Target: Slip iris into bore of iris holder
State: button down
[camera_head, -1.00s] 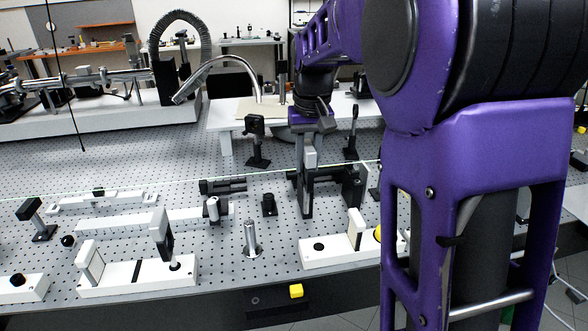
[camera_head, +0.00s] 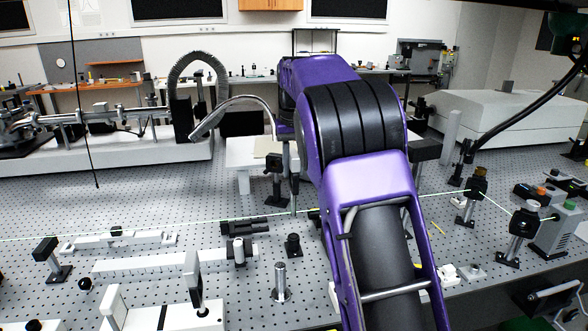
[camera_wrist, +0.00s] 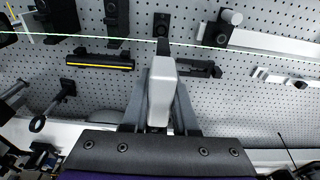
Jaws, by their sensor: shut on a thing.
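In the wrist view my gripper (camera_wrist: 160,118) points away over the perforated table. Its two grey fingers are shut on a pale grey, block-like piece with a dark tip, which I take to be the iris (camera_wrist: 161,88). Its dark end overlaps a black mount in the picture; I cannot tell whether they touch. In the head view my purple arm hides the gripper and the held piece. I cannot tell surely which part is the iris holder; a silver upright cylinder (camera_head: 281,281) and a short black mount (camera_head: 293,245) stand near the table's front.
A green beam crosses the table behind these parts. A long white rail (camera_head: 150,265) and a white base with upright plates (camera_head: 165,318) stand left. Posts with optics (camera_head: 477,185) and a grey box (camera_head: 562,232) stand right.

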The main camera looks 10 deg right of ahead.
aim_at(293, 205)
jog(key=shift+f+b, duration=1.6)
jog(key=shift+f, duration=1.2)
jog(key=shift+f+b, duration=0.5)
jog(key=shift+f, duration=0.5)
jog(key=shift+f+b, duration=0.55)
jog(key=shift+f, duration=0.55)
jog(key=c, duration=0.6)
grip_release()
